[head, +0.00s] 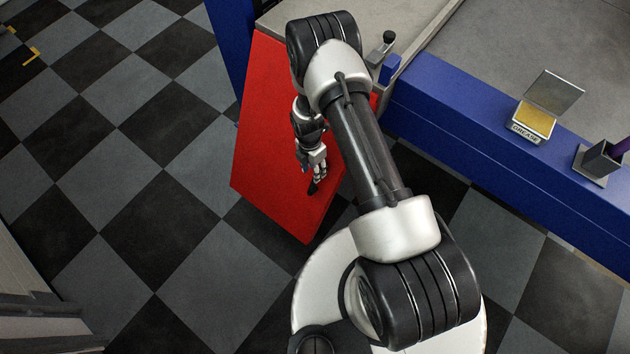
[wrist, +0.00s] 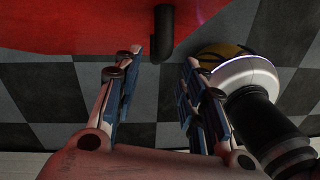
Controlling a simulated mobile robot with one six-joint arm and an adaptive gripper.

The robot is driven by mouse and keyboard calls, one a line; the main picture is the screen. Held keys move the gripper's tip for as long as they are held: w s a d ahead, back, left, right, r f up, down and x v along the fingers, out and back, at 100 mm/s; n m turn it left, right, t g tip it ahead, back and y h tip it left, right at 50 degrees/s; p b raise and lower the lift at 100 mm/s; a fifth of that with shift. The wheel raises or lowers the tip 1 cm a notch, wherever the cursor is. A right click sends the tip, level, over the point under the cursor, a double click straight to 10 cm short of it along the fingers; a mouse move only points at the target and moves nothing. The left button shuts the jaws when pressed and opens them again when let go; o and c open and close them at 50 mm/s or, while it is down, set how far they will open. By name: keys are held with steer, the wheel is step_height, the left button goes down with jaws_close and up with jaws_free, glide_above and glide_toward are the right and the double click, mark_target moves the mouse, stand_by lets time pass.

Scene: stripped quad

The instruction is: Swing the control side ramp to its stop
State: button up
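The ramp is a red panel (head: 262,130) that slopes down from the grey deck between blue beams, in the upper middle of the head view. Its red face also fills the top left of the wrist view (wrist: 75,25). A black handle (wrist: 163,35) sticks out from the red face. My gripper (head: 316,172) is over the lower right part of the panel. In the wrist view my gripper (wrist: 163,58) has its two fingers spread apart, with the handle's end just beyond and between the tips. Nothing is seen between the finger pads. My arm hides part of the panel's right side.
A blue beam (head: 500,150) runs along the deck's edge at right. On it are a yellow box labelled GREASE (head: 534,122) with its lid up and a grey holder (head: 600,160). A small black-knobbed lever (head: 385,45) stands by the ramp's top. The checkered floor (head: 130,190) at left is clear.

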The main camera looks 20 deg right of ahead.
steer(key=f, duration=0.2)
steer(key=f+b, duration=0.1)
steer(key=f, duration=0.2)
steer(key=f+b, duration=0.1)
steer(key=f, duration=0.2)
steer(key=shift+s+d, duration=0.2)
steer(key=shift+s, duration=0.1)
steer(key=shift+c, duration=0.2)
jaws_close()
